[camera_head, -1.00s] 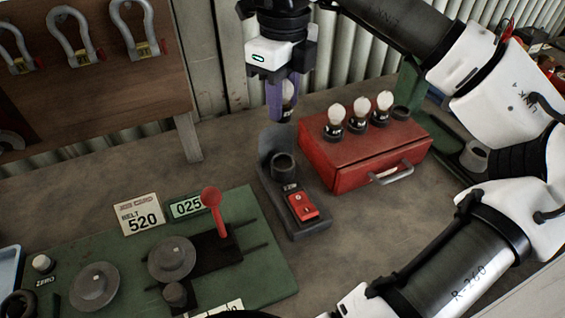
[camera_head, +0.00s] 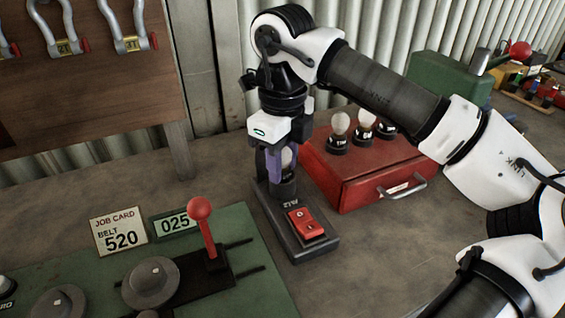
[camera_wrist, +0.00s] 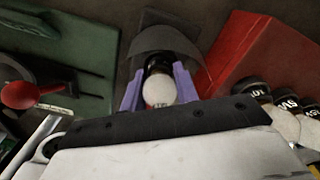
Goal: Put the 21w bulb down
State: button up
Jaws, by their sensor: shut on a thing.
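The bulb (camera_head: 287,158) has a pale round glass and a dark base. My gripper (camera_head: 281,172) is shut on it with purple fingers, upright over the round socket (camera_head: 284,188) of a dark test stand (camera_head: 318,245). The bulb also shows between the fingers in the wrist view (camera_wrist: 159,90). Its base is down at the socket; I cannot tell whether it is seated inside. The bulb's own marking is hidden. A red switch (camera_head: 306,224) sits on the front of the stand.
A red case (camera_head: 365,185) stands close to the right with several labelled bulbs on top. A green board (camera_head: 225,285) with a red-knobbed lever (camera_head: 201,212) and dials lies to the left. A job card (camera_head: 119,231) reads 520. Bare bench lies in front of the case.

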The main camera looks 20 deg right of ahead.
jog(key=shift+f, duration=0.1)
jog(key=shift+f, duration=0.15)
jog(key=o, duration=1)
notch_tip(320, 180, up, 13)
jog(key=p, duration=0.8)
jog(key=shift+f, duration=0.2)
